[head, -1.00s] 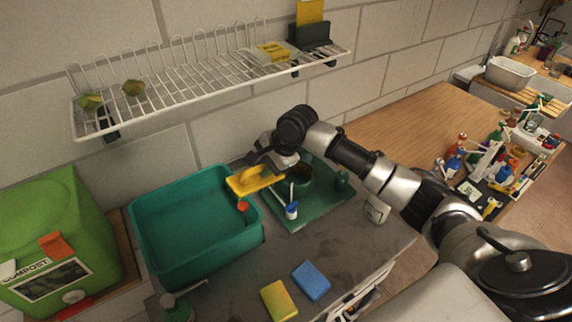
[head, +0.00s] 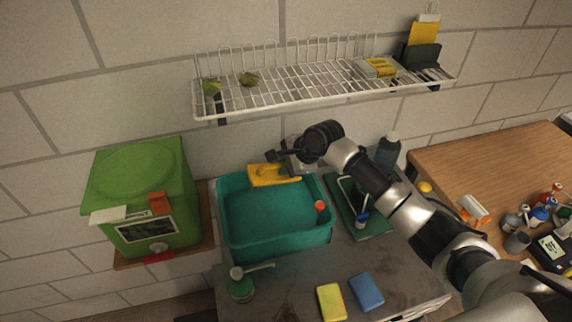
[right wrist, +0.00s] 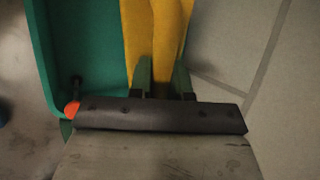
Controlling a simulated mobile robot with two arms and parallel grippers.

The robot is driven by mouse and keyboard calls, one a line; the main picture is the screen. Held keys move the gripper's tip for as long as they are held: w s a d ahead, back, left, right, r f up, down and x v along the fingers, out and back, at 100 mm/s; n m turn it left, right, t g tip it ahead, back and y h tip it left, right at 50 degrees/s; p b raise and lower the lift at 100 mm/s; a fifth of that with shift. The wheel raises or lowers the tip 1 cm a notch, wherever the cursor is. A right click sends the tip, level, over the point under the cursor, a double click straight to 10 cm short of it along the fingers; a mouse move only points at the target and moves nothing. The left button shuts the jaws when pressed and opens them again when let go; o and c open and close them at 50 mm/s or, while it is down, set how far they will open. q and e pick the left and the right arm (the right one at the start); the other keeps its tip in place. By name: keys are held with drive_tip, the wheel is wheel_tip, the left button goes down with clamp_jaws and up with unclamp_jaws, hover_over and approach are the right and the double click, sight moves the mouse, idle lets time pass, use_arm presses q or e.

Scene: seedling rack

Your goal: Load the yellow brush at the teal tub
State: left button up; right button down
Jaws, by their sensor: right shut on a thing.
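The yellow brush (head: 272,176) is at the back edge of the teal tub (head: 226,236) in the head view, overlapping the rim; I cannot tell whether it touches the tub. My right gripper (head: 284,163) is above and behind the tub, shut on the brush. In the right wrist view the brush (right wrist: 155,35) runs up from between the fingers of my right gripper (right wrist: 163,80), with the tub (right wrist: 95,45) to its left. The brush's underside is hidden. The tub's visible floor looks empty. My left gripper is not in view.
A green compost bin (head: 135,195) stands left of the tub. A wire rack (head: 310,92) hangs on the wall above. A pump bottle (head: 240,286), a yellow sponge (head: 331,302) and a blue sponge (head: 367,291) are in front. A green tray (head: 375,228) lies to the right.

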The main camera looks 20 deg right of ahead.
sight(287, 176)
drive_tip(key=shift+f+b, duration=1.95)
drive_tip(key=shift+b, duration=0.1)
wheel_tip(287, 176, down, 7)
drive_tip(key=b, duration=0.1)
drive_tip(key=shift+r, duration=0.2)
wheel_tip(287, 176, up, 6)
drive_tip(key=p, duration=0.6)
drive_tip(key=shift+f, duration=0.25)
drive_tip(key=shift+r+p, duration=0.6)
drive_tip(key=shift+r, duration=1.6)
drive_tip(key=shift+r, duration=2)
